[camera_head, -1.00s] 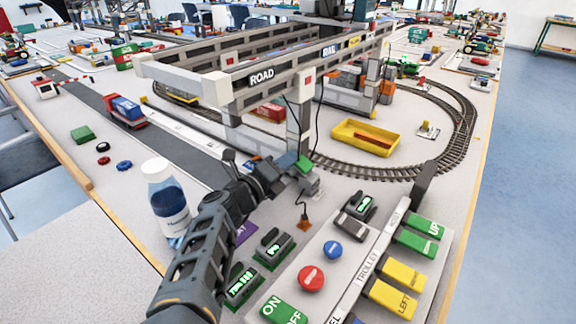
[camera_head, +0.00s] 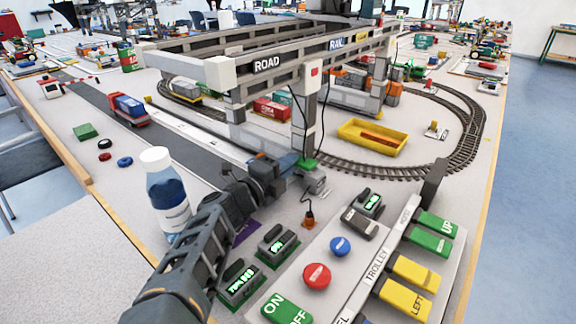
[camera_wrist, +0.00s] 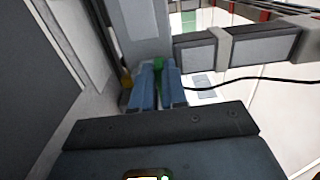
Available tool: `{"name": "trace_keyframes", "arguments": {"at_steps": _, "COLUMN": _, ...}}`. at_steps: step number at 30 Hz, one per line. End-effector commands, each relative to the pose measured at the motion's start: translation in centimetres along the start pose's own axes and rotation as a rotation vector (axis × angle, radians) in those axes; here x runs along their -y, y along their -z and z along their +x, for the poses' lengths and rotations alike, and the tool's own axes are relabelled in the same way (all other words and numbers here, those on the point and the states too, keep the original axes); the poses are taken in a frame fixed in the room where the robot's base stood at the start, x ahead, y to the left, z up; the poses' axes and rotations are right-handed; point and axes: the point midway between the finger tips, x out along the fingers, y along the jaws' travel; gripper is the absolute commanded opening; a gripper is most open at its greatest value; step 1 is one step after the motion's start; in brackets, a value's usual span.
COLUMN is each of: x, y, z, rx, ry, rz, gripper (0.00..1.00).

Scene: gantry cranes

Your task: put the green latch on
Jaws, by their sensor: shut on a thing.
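The green latch (camera_wrist: 158,64) is a small green piece between the two blue fingers of my gripper (camera_wrist: 158,84) in the wrist view. My gripper is shut on it, so only its end shows. In the head view a bit of green (camera_head: 308,163) shows at the tip of my gripper (camera_head: 297,167), at the foot of the gantry crane's near grey leg (camera_head: 304,125). In the wrist view the latch is right in front of the grey leg (camera_wrist: 140,35). I cannot tell whether it touches the leg.
A control panel with a red button (camera_head: 317,276) and green and yellow keys lies to the right of my arm. A white bottle (camera_head: 166,190) stands close on the left. A black cable (camera_wrist: 240,80) hangs by the leg. A yellow tray (camera_head: 372,138) sits inside the track.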

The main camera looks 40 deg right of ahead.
Motion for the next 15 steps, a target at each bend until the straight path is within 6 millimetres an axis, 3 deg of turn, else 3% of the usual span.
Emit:
{"name": "trace_keyframes", "arguments": {"at_steps": 9, "x": -0.12, "y": -0.06, "z": -0.03, "rx": 0.003, "ry": -0.002, "rz": -0.003, "gripper": 0.0}}
{"name": "trace_keyframes", "arguments": {"at_steps": 10, "x": -0.12, "y": -0.06, "z": -0.03, "rx": 0.003, "ry": -0.002, "rz": -0.003, "gripper": 0.15}}
{"name": "trace_keyframes", "arguments": {"at_steps": 15, "x": -0.11, "y": -0.03, "z": -0.02, "rx": 0.002, "ry": -0.001, "rz": -0.002, "gripper": 0.32}}
